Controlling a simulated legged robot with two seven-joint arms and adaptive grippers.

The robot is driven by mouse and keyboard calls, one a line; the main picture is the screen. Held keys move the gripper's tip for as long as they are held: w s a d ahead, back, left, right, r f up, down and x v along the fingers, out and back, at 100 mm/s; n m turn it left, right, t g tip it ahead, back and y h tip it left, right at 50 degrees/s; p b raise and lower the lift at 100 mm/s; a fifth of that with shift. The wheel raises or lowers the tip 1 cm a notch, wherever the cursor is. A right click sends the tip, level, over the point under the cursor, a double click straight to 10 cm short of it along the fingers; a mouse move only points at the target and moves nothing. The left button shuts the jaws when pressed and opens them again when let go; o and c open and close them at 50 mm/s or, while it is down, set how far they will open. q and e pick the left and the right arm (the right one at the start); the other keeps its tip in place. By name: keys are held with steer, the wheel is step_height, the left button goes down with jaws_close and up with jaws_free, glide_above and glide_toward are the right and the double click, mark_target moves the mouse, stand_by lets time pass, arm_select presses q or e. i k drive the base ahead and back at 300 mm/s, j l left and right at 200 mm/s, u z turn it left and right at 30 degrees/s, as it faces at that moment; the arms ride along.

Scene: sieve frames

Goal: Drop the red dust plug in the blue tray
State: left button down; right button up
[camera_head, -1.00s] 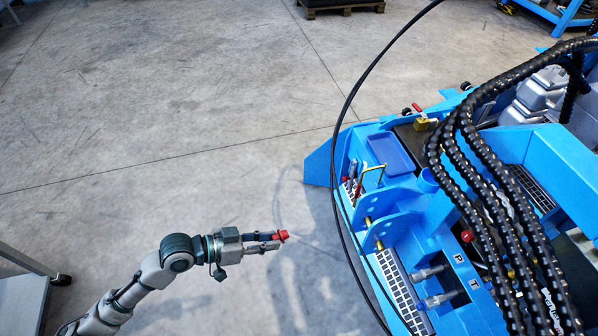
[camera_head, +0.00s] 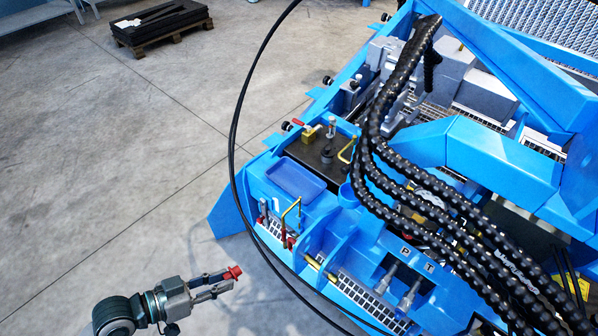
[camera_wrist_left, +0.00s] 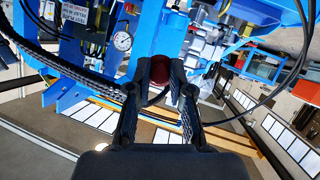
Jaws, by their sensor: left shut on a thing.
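My left gripper (camera_head: 222,282) comes in at the lower left of the head view, over the concrete floor. It is shut on the red dust plug (camera_head: 234,272), which shows at its fingertips. In the left wrist view the plug (camera_wrist_left: 160,74) is a dark red round shape between the fingertips (camera_wrist_left: 160,84). The blue tray (camera_head: 295,180) is a shallow, empty-looking recess on the blue machine, above and to the right of the gripper and well apart from it. My right gripper is not in view.
A black cable (camera_head: 236,130) arcs between the gripper and the tray. A bent yellow handle (camera_head: 291,212) and red-tipped levers stand just below the tray. Thick black hoses (camera_head: 385,175) run right of it. A pallet (camera_head: 163,30) lies far back; the left floor is clear.

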mark_target(289, 187)
steer(key=i+j+z, duration=0.1)
steer(key=i+z, duration=0.2)
steer(key=i, duration=0.2)
steer(key=i+j+z, duration=0.2)
steer(key=i+z, duration=0.15)
steer(key=i, duration=0.15)
